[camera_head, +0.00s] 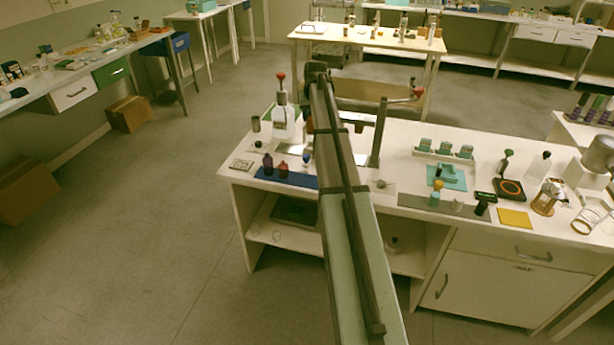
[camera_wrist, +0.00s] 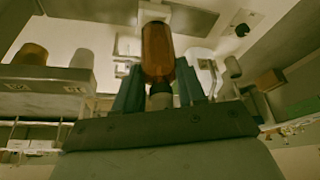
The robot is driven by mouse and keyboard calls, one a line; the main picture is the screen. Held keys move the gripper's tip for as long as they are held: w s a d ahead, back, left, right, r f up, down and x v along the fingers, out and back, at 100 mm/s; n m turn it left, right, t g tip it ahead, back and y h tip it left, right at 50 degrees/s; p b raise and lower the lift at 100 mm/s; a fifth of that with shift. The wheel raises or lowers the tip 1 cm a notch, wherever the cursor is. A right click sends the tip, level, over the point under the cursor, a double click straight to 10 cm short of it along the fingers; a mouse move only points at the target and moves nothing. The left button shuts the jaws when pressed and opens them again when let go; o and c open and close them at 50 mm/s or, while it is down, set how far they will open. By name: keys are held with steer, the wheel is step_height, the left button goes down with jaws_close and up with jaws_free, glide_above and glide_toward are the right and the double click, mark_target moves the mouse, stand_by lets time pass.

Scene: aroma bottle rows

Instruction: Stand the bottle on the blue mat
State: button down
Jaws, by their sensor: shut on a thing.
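My gripper (camera_wrist: 159,92) is shut on an amber bottle (camera_wrist: 158,52) in the wrist view, with a finger on each side of it. A dark neck or cap shows between the fingers at its lower end. The blue mat (camera_head: 297,181) lies near the front left edge of the white table in the head view, partly hidden by my arm. A purple bottle (camera_head: 268,164) and a dark red bottle (camera_head: 283,170) stand on or at the mat.
A small blue-and-white item (camera_head: 306,157) stands behind the mat, close to my arm. A pale square tile (camera_head: 242,165) lies left of the mat. Several items crowd the table's right side, including a yellow square (camera_head: 514,218).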

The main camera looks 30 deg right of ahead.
steer(key=s+a+f+n+y, duration=0.1)
steer(key=s+a+f+n, duration=0.15)
steer(key=s+a, duration=0.6)
steer(key=shift+n+y, duration=0.4)
steer(key=shift+n, duration=0.55)
steer(key=shift+s+d+f, duration=0.15)
steer(key=shift+d+f, duration=0.05)
steer(key=shift+f, duration=1.6)
steer(key=shift+s+d+f, duration=0.2)
steer(key=shift+f, duration=1.6)
steer(key=shift+s+d+f, duration=0.15)
steer(key=shift+d+f, duration=0.05)
steer(key=shift+f, duration=1.6)
steer(key=c, duration=0.7)
jaws_free()
steer(key=shift+f, duration=0.1)
steer(key=shift+o, duration=0.2)
steer(key=v, duration=1.2)
steer(key=shift+s, duration=0.2)
